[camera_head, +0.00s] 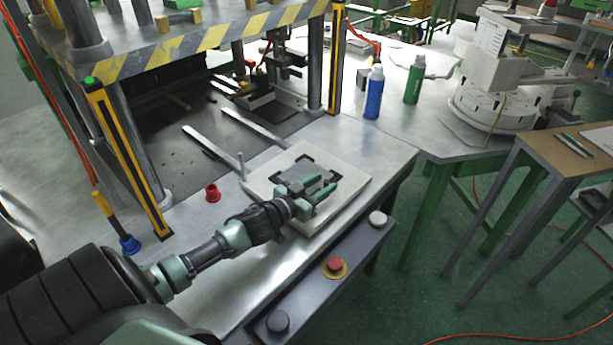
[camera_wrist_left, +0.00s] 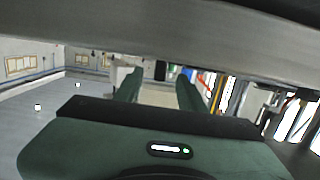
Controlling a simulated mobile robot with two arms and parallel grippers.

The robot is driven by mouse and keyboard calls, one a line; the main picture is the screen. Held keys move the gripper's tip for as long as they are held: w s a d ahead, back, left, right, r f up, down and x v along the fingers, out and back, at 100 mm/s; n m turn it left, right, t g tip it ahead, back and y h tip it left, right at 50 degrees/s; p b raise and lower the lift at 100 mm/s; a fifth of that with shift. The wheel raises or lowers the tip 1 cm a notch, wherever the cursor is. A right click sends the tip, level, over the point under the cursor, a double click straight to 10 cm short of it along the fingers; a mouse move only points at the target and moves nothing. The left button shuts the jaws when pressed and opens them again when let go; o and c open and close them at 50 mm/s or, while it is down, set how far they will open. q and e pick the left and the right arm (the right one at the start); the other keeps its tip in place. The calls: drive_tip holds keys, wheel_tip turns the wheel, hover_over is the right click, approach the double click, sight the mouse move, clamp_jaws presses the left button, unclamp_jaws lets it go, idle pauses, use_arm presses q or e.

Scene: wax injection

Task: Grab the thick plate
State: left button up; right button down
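A thick pale square plate (camera_head: 352,181) lies flat on the metal table of the press. A smaller grey plate with dark corner pieces (camera_head: 300,173) sits on its middle. My left gripper (camera_head: 318,198) is low over the near side of the pale plate, beside the smaller plate. Its two green fingers are apart. In the left wrist view the fingers (camera_wrist_left: 160,88) also stand apart, with a pale area showing between them. Whether they touch either plate cannot be told. My right gripper is not in view.
The press with its striped top (camera_head: 180,50) stands behind on the left. A blue bottle (camera_head: 374,92) and a green bottle (camera_head: 413,80) stand farther back. A red button (camera_head: 334,264) is on the front ledge.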

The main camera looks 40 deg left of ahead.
use_arm(q)
drive_tip(key=shift+w, duration=0.7)
drive_tip(key=shift+w+d+f, duration=0.15)
drive_tip(key=shift+w+f, duration=0.05)
drive_tip(key=shift+w, duration=0.25)
drive_tip(key=c, duration=0.8)
clamp_jaws()
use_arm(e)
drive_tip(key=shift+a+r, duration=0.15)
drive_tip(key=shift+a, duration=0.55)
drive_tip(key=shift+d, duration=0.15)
use_arm(q)
drive_tip(key=shift+r, duration=0.1)
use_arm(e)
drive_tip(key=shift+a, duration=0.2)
